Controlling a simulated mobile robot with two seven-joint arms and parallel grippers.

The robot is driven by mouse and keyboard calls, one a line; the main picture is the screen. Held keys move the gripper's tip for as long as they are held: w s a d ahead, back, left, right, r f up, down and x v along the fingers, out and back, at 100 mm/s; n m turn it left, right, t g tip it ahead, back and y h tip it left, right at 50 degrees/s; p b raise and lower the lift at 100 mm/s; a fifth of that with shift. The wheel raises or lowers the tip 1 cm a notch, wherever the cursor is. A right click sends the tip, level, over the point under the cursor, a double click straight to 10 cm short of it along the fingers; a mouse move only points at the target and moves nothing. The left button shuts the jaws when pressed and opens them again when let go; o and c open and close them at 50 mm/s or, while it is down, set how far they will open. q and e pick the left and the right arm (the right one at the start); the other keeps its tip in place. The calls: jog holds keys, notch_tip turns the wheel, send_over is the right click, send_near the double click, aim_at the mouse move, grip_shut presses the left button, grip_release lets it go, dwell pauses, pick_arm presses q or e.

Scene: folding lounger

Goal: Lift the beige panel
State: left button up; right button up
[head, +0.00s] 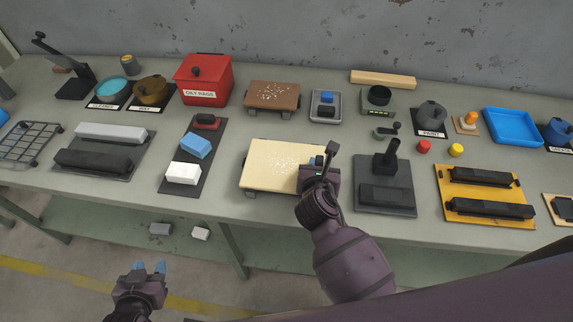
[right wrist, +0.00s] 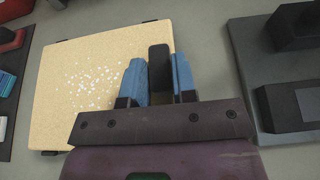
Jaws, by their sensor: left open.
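The beige panel (head: 266,163), speckled with white, lies flat on the table at the middle front. It also shows in the right wrist view (right wrist: 95,75). My right gripper (head: 318,163) is at the panel's right edge. In the right wrist view its two blue fingers (right wrist: 160,82) stand on either side of an upright black piece (right wrist: 159,62) at that edge. I cannot tell whether they press on it. My left gripper (head: 150,268) is open and empty, low in front of the table, away from the panel.
A black stand (head: 385,198) is close on the panel's right. A dark tray (head: 180,143) with blue and white blocks is on its left. A brown speckled panel (head: 274,94) and a grey tray (head: 325,106) are behind. A lower shelf (head: 290,240) runs beneath the table.

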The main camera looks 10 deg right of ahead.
grip_shut()
